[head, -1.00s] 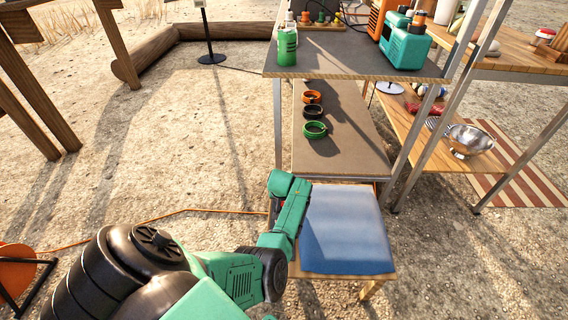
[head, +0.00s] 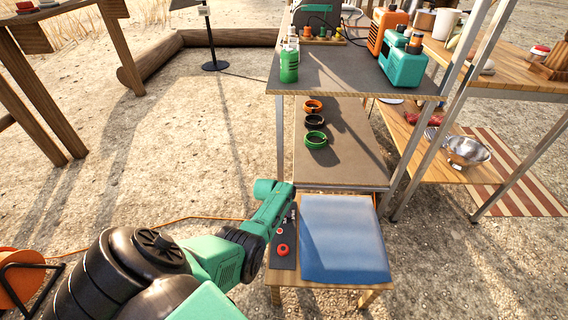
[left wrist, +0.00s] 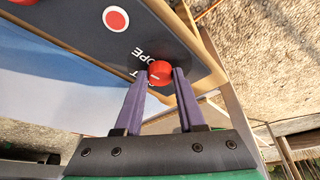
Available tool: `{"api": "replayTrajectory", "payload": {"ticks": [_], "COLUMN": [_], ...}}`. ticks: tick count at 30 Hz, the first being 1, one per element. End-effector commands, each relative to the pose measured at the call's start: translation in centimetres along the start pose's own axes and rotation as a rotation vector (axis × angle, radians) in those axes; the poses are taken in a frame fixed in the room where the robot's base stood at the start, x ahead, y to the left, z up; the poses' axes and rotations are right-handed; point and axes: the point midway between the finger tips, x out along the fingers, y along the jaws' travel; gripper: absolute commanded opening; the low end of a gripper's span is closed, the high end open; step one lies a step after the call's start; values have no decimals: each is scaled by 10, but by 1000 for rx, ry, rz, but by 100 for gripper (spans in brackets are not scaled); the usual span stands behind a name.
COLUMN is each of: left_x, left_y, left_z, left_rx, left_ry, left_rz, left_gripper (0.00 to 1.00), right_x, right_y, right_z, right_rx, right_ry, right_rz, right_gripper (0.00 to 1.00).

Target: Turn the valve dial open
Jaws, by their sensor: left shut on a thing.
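A dark panel (left wrist: 60,38) carries a red dial (left wrist: 160,73) with a pale mark on it and partly hidden white lettering beside it. My left gripper (left wrist: 162,76) has its purple fingers on either side of the dial, shut on it. A second red round control (left wrist: 115,19) with a white ring sits on the same panel. In the head view the panel (head: 285,262) lies along the left of a wooden stool, with a red control (head: 282,250) showing on it. My arm hides the fingers and the gripped dial there. My right gripper is in neither view.

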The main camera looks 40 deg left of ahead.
Motion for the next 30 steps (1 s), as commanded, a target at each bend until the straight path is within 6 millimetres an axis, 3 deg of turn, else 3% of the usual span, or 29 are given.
{"api": "replayTrajectory", "payload": {"ticks": [15,16,18,30], "left_x": [0,0,0,-3], "left_y": [-1,-1,-1,0], "left_z": [1,1,1,-1], "left_rx": [22,22,21,21], "left_ry": [-2,-2,-2,0], "left_rz": [7,7,7,8], "left_gripper": [0,46,68,68], "right_x": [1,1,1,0], "right_y": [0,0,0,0], "right_z": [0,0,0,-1], "right_rx": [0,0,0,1], "right_ry": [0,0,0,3], "right_rz": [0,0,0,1], "right_gripper": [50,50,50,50]}}
